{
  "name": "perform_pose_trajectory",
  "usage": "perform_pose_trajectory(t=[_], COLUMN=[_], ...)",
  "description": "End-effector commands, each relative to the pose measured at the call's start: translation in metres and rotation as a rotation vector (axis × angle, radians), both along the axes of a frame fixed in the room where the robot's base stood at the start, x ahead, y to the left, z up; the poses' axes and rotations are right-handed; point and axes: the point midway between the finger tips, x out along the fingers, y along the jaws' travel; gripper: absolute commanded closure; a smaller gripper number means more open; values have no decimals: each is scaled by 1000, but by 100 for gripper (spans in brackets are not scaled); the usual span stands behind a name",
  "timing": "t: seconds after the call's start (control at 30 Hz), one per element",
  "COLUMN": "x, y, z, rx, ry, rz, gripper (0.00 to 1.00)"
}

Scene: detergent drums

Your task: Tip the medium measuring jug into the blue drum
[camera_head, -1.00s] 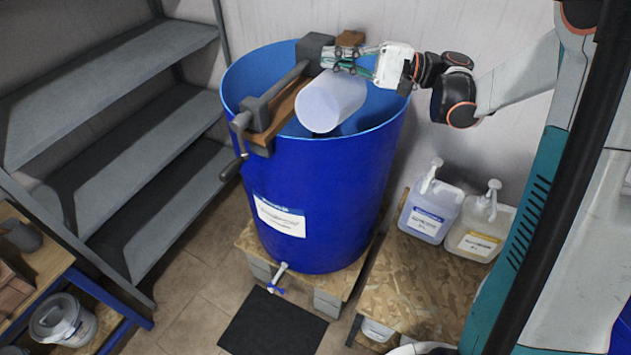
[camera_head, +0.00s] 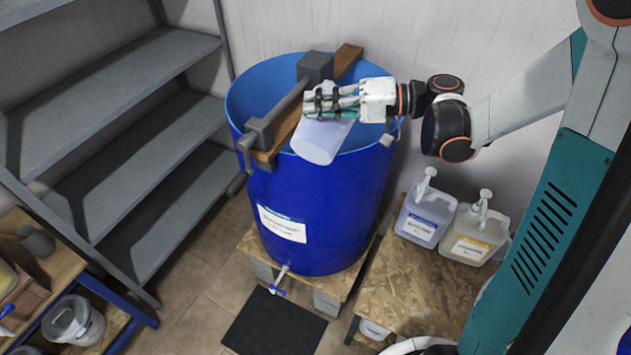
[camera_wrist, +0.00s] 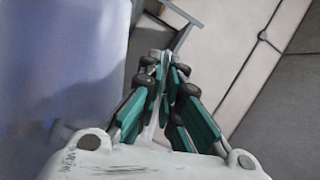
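The blue drum (camera_head: 322,208) stands on a low platform at the middle of the head view, open at the top. A translucent, pale measuring jug (camera_head: 322,138) is held tilted at the drum's near rim, partly over the opening. Its rounded end points down toward the camera, and no contents can be made out. My gripper (camera_head: 314,100) is above the jug, its fingers drawn together at the jug's upper part. In the wrist view the fingers (camera_wrist: 160,62) close on a thin pale part, apparently the handle. The jug's bluish wall (camera_wrist: 60,70) fills the left side there.
A wooden beam (camera_head: 345,62) with a grey crank mechanism (camera_head: 314,68) spans the drum top, close left of the jug. Two pump bottles (camera_head: 427,215) stand on a chipboard bench (camera_head: 415,285) to the right. Grey shelves (camera_head: 115,125) are at left. A tap (camera_head: 280,282) sits low on the drum.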

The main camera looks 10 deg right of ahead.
Motion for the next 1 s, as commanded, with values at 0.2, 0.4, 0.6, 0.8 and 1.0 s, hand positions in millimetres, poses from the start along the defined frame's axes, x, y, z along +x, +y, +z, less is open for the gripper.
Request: perform_pose_trajectory(t=[0.2,0.4,0.6,0.8,1.0], x=[-7,-7,-8,-8,-8], y=[6,6,7,7,7], z=[2,2,14,24,33], rx=[-48,-58,-190,-356,-526], ry=[-70,-83,-275,-514,-761], rz=[0,0,1,2,1], gripper=[100,100,100,100,100])
